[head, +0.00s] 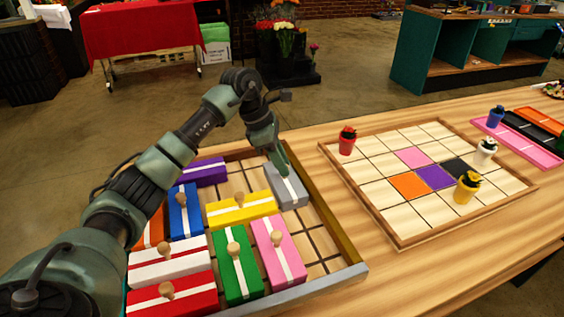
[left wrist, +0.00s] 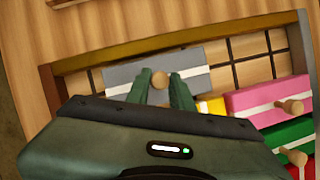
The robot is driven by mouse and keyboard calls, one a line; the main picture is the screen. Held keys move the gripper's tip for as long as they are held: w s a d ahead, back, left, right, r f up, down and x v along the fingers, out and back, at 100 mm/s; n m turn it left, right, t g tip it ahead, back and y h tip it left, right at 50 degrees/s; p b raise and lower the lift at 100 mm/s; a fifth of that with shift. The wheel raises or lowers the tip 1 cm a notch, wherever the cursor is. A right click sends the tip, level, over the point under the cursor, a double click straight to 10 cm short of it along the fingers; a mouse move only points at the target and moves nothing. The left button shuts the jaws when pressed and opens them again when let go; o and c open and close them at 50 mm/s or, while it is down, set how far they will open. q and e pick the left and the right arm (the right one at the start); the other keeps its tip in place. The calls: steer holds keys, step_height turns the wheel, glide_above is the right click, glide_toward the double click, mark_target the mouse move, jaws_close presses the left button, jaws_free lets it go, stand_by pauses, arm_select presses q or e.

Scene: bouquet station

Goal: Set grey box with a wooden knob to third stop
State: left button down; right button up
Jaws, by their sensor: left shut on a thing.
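The grey box (head: 291,197) with a white stripe sits at the far right corner of the sliding-block tray (head: 339,232). My left gripper (head: 283,172) is above it and shut on its wooden knob. In the left wrist view the grey box (left wrist: 200,80) lies along the tray's wall, with the knob (left wrist: 160,82) between my two green fingers (left wrist: 161,85). The knob is hidden by the gripper in the head view. My right gripper is not in view.
The yellow box (head: 240,208), purple box (head: 205,172) and pink box (head: 278,250) are near the grey one. Bare cells (head: 297,221) lie just in front of the grey box, along the right wall. A potted-plant board (head: 440,140) stands to the right.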

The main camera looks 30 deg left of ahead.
mark_target(273, 182)
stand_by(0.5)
arm_select(q)
steer(key=shift+s+d, duration=0.3)
steer(key=shift+d, duration=0.05)
steer(key=shift+s+d+r, duration=0.1)
steer(key=shift+s+d, duration=0.15)
steer(key=shift+d, duration=0.05)
steer(key=c, duration=1.3)
jaws_free()
steer(key=shift+o, duration=0.2)
steer(key=shift+a+r, duration=0.1)
steer(key=b+v, duration=0.1)
steer(key=v, duration=0.6)
steer(key=shift+r, duration=0.2)
